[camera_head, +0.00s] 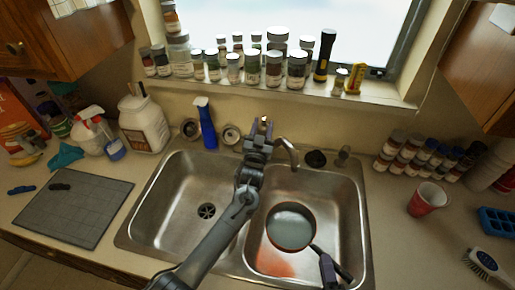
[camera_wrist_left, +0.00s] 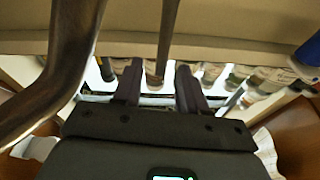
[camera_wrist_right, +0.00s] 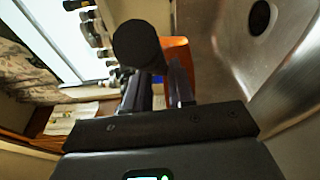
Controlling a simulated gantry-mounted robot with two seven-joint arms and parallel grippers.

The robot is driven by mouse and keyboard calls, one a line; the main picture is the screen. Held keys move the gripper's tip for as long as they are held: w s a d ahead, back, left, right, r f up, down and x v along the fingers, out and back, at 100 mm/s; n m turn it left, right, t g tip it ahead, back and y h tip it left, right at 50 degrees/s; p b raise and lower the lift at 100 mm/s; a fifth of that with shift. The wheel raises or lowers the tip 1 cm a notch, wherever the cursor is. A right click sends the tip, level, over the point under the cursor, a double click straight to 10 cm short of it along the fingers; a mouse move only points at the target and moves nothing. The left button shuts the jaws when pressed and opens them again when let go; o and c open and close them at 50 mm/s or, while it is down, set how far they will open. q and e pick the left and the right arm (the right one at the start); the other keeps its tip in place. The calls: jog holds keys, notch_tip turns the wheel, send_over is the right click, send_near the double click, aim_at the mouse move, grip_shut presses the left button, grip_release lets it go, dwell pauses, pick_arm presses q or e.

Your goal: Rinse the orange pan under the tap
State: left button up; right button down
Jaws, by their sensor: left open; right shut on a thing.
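The orange pan (camera_head: 291,229) is in the right basin below the tap spout, its grey inside facing up; an orange patch shows on the basin in front of it. My right gripper (camera_head: 325,262) is shut on its dark handle (camera_wrist_right: 138,45); the orange side (camera_wrist_right: 178,60) shows in the right wrist view. I cannot tell whether the pan touches the basin floor or holds water. The tap (camera_head: 288,150) stands behind the basins, with no stream visible. My left gripper (camera_head: 264,126) is open beside the tap; in the left wrist view a thin lever (camera_wrist_left: 168,35) lies between its fingers.
The left basin (camera_head: 180,200) is empty. Jars crowd the window sill. A red cup (camera_head: 428,199) and a brush (camera_head: 486,266) are on the right counter; a grey mat (camera_head: 75,207) lies on the left.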

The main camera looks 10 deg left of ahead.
pick_arm(q)
jog(key=v, duration=0.8)
jog(key=shift+s, duration=0.35)
pick_arm(e)
jog(key=shift+r, duration=0.1)
jog(key=shift+r, duration=0.1)
dwell(0.4)
pick_arm(q)
notch_tip(320, 180, up, 6)
jog(key=p, duration=0.6)
pick_arm(e)
jog(key=s+r, duration=0.2)
jog(key=r, duration=0.1)
jog(key=s+r, duration=0.1)
jog(key=shift+r, duration=0.4)
